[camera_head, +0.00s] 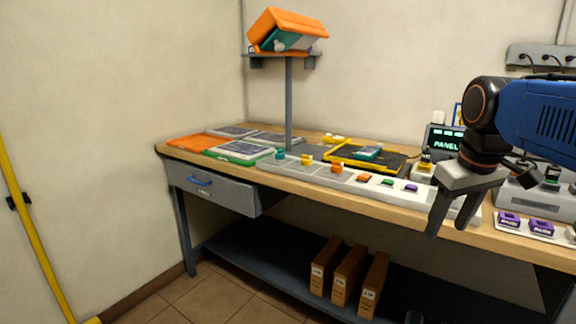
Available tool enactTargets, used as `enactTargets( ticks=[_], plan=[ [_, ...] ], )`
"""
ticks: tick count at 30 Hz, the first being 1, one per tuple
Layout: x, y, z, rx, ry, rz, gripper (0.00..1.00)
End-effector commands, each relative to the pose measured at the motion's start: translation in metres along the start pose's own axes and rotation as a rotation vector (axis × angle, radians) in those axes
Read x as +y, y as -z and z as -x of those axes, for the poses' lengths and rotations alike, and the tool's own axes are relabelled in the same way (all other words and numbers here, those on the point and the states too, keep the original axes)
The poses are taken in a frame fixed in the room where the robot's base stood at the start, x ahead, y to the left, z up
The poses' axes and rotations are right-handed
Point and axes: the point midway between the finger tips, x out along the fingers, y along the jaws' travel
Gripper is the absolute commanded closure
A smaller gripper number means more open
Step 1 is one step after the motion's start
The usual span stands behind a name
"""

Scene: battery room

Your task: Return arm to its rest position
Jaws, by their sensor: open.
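My gripper (451,222) is open and empty at the right, its two dark fingers pointing down. It hangs in front of the workbench's front edge, and the blue arm reaches in from the right side of the picture. The workbench (330,189) has a wooden top and stands against the back wall. Behind my gripper, part of the bench top and the right end of a grey strip are hidden.
The grey strip (318,177) along the bench carries several small coloured pieces. A yellow frame (345,163) lies on a dark mat. Purple blocks (541,227) sit at right. Brown binders (350,275) stand on the lower shelf. The floor at left front is clear.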

Motion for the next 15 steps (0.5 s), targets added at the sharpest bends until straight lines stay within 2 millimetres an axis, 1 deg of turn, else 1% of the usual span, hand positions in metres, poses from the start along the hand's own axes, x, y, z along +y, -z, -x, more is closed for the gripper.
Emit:
enactTargets(
  ticks=[1,5,9,12,15],
  plan=[
    [-0.01,-0.017,-0.011,0.014,-0.001,-0.017,0.49],
    [-0.031,-0.054,-0.042,0.054,-0.004,-0.075,0.49],
    [-0.052,-0.094,-0.078,0.097,-0.001,-0.136,0.49],
    [-0.063,-0.118,-0.102,0.122,0.003,-0.174,0.49],
    [-0.071,-0.135,-0.119,0.142,0.006,-0.202,0.49]
  ],
)
